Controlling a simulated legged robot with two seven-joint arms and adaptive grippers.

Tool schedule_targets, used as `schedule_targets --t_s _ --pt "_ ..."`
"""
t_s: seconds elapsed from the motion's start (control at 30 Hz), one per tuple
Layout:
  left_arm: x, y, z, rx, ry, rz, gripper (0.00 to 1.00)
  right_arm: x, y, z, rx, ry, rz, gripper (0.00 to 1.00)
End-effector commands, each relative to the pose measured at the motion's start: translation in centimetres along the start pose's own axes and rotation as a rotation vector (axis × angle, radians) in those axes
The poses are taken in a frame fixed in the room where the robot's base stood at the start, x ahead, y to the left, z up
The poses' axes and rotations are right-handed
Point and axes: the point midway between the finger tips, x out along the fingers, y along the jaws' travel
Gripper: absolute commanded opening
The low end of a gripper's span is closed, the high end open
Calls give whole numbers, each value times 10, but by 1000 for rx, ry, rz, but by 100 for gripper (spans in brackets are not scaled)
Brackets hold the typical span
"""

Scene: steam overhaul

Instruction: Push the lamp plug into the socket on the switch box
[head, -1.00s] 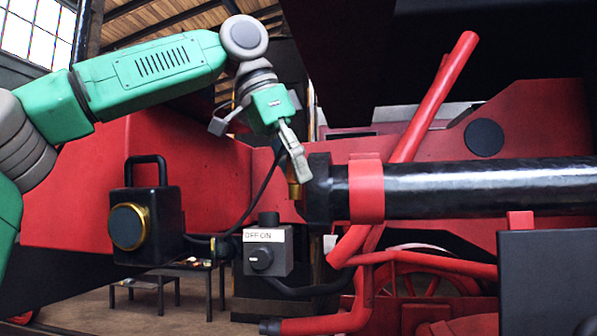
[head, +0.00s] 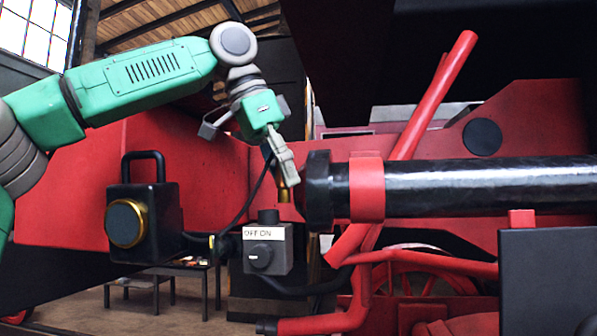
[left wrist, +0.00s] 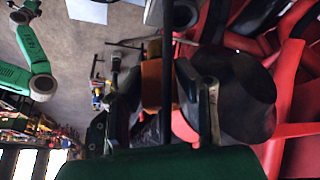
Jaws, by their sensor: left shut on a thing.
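My left gripper (head: 287,177) is shut on the brass-coloured lamp plug (head: 283,193), which points down from the fingertips. The plug also shows between the fingers in the left wrist view (left wrist: 152,82). The grey switch box (head: 266,250) has an OFF ON label and a knob on its front. Its dark round socket (head: 268,216) is on top. The plug is above and slightly right of the socket, with a gap between them. The black lamp (head: 143,214) stands to the left. A dark cable (head: 258,190) runs up behind the gripper.
A thick black pipe (head: 460,187) with a red collar (head: 366,190) ends just right of the plug. A red slanting bar (head: 432,100) rises behind it. A low table (head: 165,271) stands at lower left. A green arm (left wrist: 30,50) shows in the left wrist view, its gripper unclear.

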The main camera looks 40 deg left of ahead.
Motion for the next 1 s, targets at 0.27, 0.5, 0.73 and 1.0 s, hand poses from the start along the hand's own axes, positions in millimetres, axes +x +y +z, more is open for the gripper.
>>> schedule_targets --t_s 0.27,0.5,0.73,1.0 --pt "0 7 -4 0 -2 -3 0 0 -1 0 -2 0 -1 40" --pt "1 15 -9 6 -7 -11 0 0 -1 0 -1 0 -1 40" --pt "1 -2 2 1 -2 -4 0 1 0 0 -1 0 0 40" --pt "0 -10 7 -2 1 1 0 1 -1 0 -2 0 -1 40"
